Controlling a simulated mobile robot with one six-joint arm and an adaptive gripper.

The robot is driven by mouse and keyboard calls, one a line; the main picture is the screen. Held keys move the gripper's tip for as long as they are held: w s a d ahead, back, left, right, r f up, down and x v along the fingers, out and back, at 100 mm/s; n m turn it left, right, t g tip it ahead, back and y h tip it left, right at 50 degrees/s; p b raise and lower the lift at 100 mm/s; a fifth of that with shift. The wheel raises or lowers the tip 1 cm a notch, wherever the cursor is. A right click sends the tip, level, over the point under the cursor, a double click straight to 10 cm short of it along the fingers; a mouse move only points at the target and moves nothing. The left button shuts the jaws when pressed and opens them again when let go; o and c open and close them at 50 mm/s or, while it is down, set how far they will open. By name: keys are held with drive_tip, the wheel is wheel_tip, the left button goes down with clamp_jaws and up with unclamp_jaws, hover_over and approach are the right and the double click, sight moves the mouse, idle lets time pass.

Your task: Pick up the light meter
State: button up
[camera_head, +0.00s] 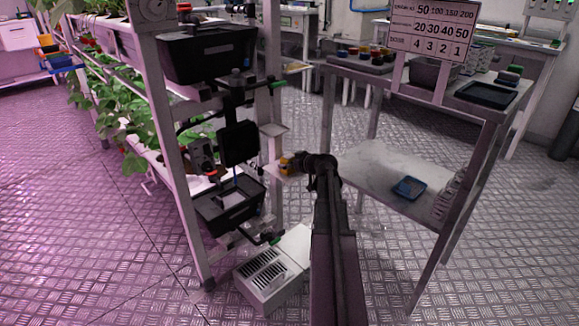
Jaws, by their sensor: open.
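My arm rises from the bottom middle, and my gripper (300,163) points left at its end, by the right side of the rack with the black bins. The gripper is open, though its fingers are small and dark here. A small yellow-orange item (287,164) is right at the fingertips, over a small pale ledge (270,171). It may be the light meter, but it is too small to be sure. I cannot tell whether the fingers touch it. My wrist hides part of the space behind.
The rack's black bins (231,212) and post (172,150) stand close on the left. A grey vented box (268,278) is on the floor below. At right, a table's lower shelf (375,165) holds a blue tray (408,187). A number sign (431,28) stands above.

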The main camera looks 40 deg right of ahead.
sight(289, 155)
idle(0.4)
drive_tip(key=c, duration=1)
drive_tip(key=shift+r, duration=0.15)
drive_tip(key=shift+c, duration=0.2)
wheel_tip(289, 155, up, 4)
drive_tip(key=p, duration=0.3)
drive_tip(key=shift+f+p, duration=0.25)
drive_tip(key=shift+p, duration=0.15)
drive_tip(key=s+d+r+p, duration=0.1)
drive_tip(key=s, duration=1.5)
drive_tip(key=shift+d+r, duration=0.15)
